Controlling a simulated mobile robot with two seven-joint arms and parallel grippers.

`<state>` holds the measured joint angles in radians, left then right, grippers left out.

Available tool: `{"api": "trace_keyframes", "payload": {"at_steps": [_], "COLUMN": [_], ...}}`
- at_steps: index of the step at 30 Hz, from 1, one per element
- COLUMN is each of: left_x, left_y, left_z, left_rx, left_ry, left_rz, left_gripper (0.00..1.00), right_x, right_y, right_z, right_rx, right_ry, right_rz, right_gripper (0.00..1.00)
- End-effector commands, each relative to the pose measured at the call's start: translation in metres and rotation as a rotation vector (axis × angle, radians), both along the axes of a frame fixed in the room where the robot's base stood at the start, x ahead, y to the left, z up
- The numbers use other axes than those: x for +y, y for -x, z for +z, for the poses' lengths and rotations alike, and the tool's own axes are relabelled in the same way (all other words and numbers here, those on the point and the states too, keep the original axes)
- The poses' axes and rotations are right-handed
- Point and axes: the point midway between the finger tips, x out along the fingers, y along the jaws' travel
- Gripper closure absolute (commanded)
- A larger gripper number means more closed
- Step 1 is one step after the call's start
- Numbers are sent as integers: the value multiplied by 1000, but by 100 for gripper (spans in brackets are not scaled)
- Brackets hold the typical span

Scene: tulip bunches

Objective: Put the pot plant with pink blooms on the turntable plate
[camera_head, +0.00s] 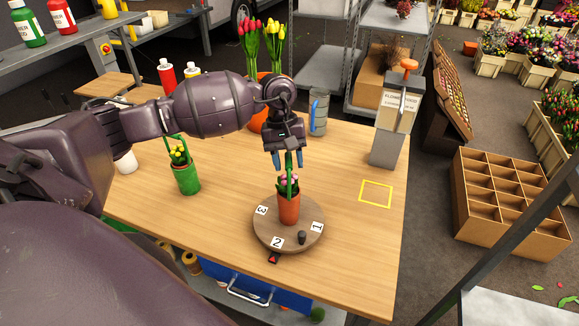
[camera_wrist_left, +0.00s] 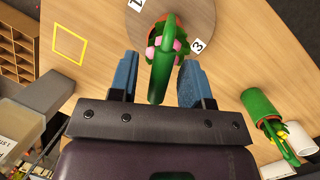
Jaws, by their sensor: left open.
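The pot plant with pink blooms (camera_head: 289,207) stands upright in an orange pot on the round wooden turntable plate (camera_head: 264,228), which bears number tags 1, 2 and 3. A green handle-like loop rises above its blooms. My left gripper (camera_head: 287,165) is open just above the plant. In the left wrist view the plant's green loop and pink blooms (camera_wrist_left: 157,45) show between the two blue fingers (camera_wrist_left: 158,80), with gaps on both sides. The turntable (camera_wrist_left: 200,18) shows behind it. My right gripper is not in view.
A green pot with yellow blooms (camera_head: 187,178) stands left on the table. Tall tulips (camera_head: 262,45), a grey-blue jug (camera_head: 318,112) and a grey dispenser (camera_head: 390,125) stand behind. A yellow square outline (camera_head: 376,194) on the right is empty. A small black knob (camera_head: 301,238) sits on the turntable.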

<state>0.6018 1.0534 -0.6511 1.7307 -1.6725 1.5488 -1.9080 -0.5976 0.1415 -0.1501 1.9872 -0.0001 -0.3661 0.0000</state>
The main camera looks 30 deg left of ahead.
Motion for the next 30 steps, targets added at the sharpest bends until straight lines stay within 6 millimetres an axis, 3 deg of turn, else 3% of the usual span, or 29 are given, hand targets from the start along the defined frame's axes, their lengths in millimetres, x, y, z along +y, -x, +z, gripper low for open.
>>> {"api": "trace_keyframes", "payload": {"at_steps": [9,15,30], "left_x": [16,23,26], "left_y": [-8,-11,-11], "left_z": [58,85,97], "left_rx": [-2,-2,1], "left_ry": [-2,-1,0], "left_rz": [-1,-1,-1], "left_gripper": [56,56,56], "right_x": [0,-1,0], "right_y": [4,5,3], "right_z": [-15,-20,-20], "right_rx": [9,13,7], "right_ry": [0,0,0], "right_rz": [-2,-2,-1], "right_gripper": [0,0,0]}}
